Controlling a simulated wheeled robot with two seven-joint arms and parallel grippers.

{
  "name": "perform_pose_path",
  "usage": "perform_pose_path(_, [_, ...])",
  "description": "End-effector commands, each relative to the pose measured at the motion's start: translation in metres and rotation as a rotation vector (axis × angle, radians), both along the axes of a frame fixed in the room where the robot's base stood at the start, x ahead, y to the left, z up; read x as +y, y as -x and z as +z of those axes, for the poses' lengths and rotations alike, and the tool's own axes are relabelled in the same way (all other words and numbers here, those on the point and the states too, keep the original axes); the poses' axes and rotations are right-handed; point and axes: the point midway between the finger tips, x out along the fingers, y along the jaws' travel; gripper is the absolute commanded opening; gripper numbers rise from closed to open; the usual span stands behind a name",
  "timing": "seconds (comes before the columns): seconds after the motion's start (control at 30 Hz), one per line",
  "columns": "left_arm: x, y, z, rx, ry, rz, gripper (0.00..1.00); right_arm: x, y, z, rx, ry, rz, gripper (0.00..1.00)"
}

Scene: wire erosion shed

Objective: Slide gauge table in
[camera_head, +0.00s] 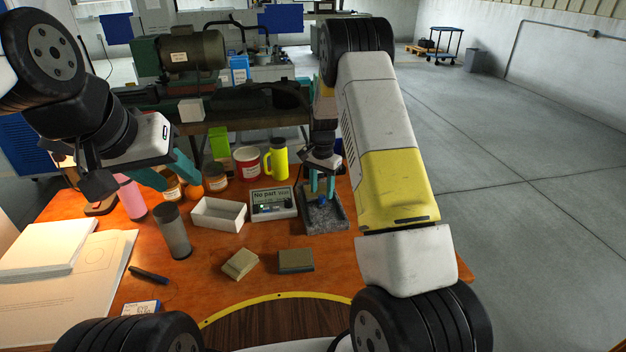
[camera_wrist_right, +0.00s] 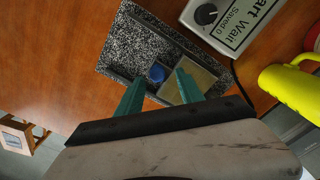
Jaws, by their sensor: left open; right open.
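The gauge is a speckled grey block (camera_head: 327,219) at the right of the orange table, with a dark recessed channel. In the right wrist view the block (camera_wrist_right: 138,47) shows a small blue piece (camera_wrist_right: 158,72) and a flat brass-coloured plate (camera_wrist_right: 200,78) in the recess. I cannot tell which part is the sliding table. My right gripper (camera_head: 322,190) is open and points down over the block, its teal fingers either side of the blue piece; contact is unclear. My left gripper (camera_head: 178,180) is open and empty above the table's left side.
A display box (camera_head: 273,204) reading "No part Wait" stands left of the block. A white tray (camera_head: 218,214), grey cup (camera_head: 173,231), yellow mug (camera_head: 276,160) and red-white tin (camera_head: 247,163) are nearby. Two small blocks (camera_head: 240,264) (camera_head: 296,261) lie in front. Papers cover the left.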

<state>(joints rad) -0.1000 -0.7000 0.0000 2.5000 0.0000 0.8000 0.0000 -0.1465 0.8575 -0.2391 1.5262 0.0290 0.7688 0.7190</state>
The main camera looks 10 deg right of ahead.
Motion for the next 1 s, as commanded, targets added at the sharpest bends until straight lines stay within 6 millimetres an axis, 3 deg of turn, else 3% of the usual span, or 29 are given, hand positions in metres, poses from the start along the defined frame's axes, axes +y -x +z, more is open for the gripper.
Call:
perform_pose_path(0.1, [0.000,0.000,0.000,0.000,0.000,0.000,0.44,0.000,-0.001,0.023,-0.006,0.000,0.000,0.44])
perform_pose_path(0.3, [0.000,0.000,0.000,0.000,0.000,0.000,0.44,0.001,-0.002,0.052,-0.004,0.000,0.001,0.44])
perform_pose_path(0.83, [0.000,0.000,0.000,0.000,0.000,0.000,0.44,0.000,0.001,0.068,-0.010,-0.005,0.008,0.44])
perform_pose_path(0.97, [0.000,0.000,0.000,0.000,0.000,0.000,0.44,0.000,0.012,0.101,-0.044,-0.029,0.042,0.44])
perform_pose_path(1.0, [0.000,0.000,0.000,0.000,0.000,0.000,0.44,0.000,0.019,0.118,-0.062,-0.041,0.060,0.44])
